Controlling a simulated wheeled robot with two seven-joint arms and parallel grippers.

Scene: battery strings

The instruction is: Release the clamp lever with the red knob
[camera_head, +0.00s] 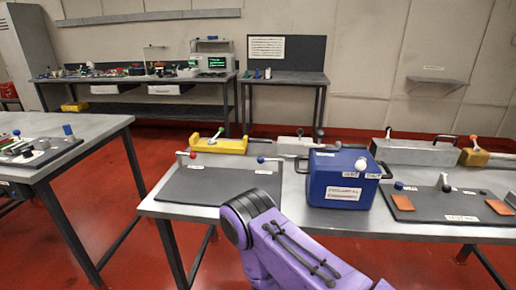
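A lever with a red knob (193,155) stands at the back left corner of a dark mat on the near table. A lever with a blue knob (261,159) is at the mat's back right. A purple arm link of mine fills the bottom middle, in front of the mat. Neither gripper shows.
A blue labelled box (335,192) with black handles stands right of the dark mat (225,188). A yellow block (217,145) with a green-knobbed lever sits behind the mat. A second dark mat (440,215) holds orange plates. Another table (70,155) is at the left.

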